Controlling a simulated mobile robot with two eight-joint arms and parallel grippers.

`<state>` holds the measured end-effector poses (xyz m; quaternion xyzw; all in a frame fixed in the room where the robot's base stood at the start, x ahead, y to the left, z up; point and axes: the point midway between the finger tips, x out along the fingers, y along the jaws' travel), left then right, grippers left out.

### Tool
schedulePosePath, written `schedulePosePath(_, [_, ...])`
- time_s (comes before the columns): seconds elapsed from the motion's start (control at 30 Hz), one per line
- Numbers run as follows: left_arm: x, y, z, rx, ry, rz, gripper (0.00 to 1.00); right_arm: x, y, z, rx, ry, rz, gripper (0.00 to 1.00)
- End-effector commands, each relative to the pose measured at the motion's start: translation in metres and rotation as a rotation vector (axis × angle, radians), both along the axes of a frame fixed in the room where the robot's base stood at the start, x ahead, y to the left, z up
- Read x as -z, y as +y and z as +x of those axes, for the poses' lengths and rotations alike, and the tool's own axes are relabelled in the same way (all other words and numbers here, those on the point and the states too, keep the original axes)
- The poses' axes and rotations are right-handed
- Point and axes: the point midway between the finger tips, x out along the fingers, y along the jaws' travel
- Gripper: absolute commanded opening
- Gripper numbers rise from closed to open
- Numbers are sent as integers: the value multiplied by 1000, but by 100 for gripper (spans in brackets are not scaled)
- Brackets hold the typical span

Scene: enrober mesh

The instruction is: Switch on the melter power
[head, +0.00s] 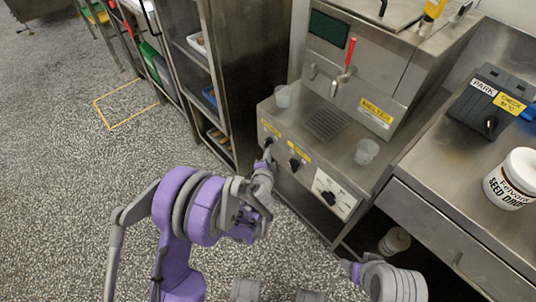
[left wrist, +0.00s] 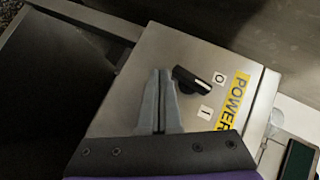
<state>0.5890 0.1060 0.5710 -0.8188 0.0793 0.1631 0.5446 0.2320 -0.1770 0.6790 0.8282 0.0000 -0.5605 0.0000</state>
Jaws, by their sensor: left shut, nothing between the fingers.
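The melter (head: 345,85) is a steel machine with a yellow MELTER label and a red-handled tap. Its front panel carries a power knob, black with a white mark, which shows in the left wrist view (left wrist: 192,81) beside the yellow POWER label (left wrist: 234,100). O and I marks sit by it; the white end points roughly between them, nearer O. My left gripper (head: 267,152) is at the left end of this panel. Its fingers (left wrist: 160,74) are shut and empty beside the knob; contact is unclear. In the head view the gripper partly hides the knob.
Another black knob (head: 295,163) and a dial on a white plate (head: 334,195) are further right on the panel. Clear cups stand on the ledge, one at its right (head: 367,151). A steel rack (head: 240,70) stands left; a counter (head: 480,210) stands right. Open floor lies left.

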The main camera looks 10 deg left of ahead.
Motion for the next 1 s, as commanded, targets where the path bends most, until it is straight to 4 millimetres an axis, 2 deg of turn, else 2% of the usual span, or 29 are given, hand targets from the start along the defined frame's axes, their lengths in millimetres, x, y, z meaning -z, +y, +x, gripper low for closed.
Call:
schedulePosePath(0.73, [0, 0, 0, 0, 0, 0, 0, 0, 0, 0, 0, 0, 0, 62])
schedulePosePath(1.0, [-10, 0, 0, 0, 0, 0, 0, -7, 0, -1, 0, -2, 0, 62])
